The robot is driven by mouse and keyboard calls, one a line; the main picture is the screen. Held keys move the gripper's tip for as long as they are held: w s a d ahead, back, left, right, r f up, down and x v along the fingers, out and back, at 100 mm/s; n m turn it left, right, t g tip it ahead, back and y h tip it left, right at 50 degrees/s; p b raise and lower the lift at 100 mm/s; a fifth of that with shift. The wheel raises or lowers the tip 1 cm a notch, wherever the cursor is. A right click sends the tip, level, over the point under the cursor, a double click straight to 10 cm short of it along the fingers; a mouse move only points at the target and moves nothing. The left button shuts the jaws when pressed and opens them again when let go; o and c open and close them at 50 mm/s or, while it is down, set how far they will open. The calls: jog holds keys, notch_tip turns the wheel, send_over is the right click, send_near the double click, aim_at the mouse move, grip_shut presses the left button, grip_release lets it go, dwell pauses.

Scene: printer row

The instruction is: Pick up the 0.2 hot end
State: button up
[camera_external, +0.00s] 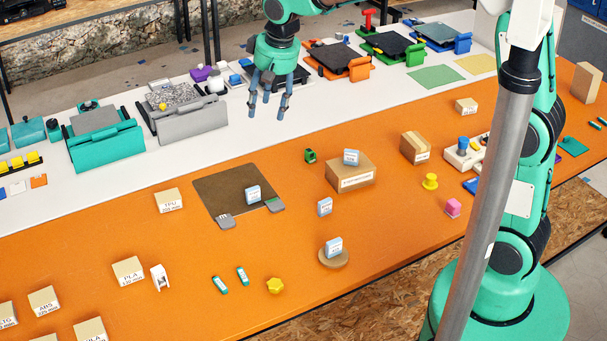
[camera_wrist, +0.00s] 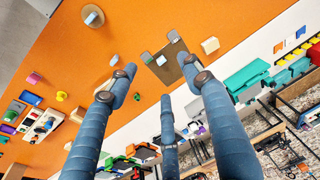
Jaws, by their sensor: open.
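Several small pale blue-white labelled blocks are in the external view; the print is too small to tell which is the 0.2 hot end. One block (camera_external: 252,195) is on a dark brown plate (camera_external: 215,185), one (camera_external: 351,157) on a cardboard box (camera_external: 350,176), one (camera_external: 324,207) on the orange table, and one (camera_external: 334,247) on a round wooden disc (camera_external: 331,262). My gripper (camera_external: 268,110) is open and empty, with blue fingers spread, high at the back near the white strip, apart from all the blocks. In the wrist view its fingers (camera_wrist: 160,80) frame the brown plate (camera_wrist: 180,72) and its block (camera_wrist: 161,60).
Printers line the white strip, including a teal one (camera_external: 105,145), a grey one (camera_external: 190,118) and an orange one (camera_external: 340,60). Small cartons (camera_external: 169,200) stand around the orange table. A yellow knob (camera_external: 430,181) and a green piece (camera_external: 310,156) are near the cardboard box.

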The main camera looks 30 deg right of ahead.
jog(key=w+a+f, duration=0.4)
jog(key=a+f, duration=0.1)
jog(key=a, duration=0.4)
jog(key=g+h+p, duration=0.1)
jog(key=g+p, duration=0.1)
jog(key=p, duration=0.1)
send_over(157, 270)
notch_tip(157, 270, down, 24)
jog(key=shift+w+f+n, duration=0.15)
jog(key=shift+f+n, duration=0.05)
jog(key=shift+n, duration=0.2)
jog(key=shift+f, duration=4.3)
jog(key=shift+f, duration=0.1)
jog(key=shift+f, duration=2.5)
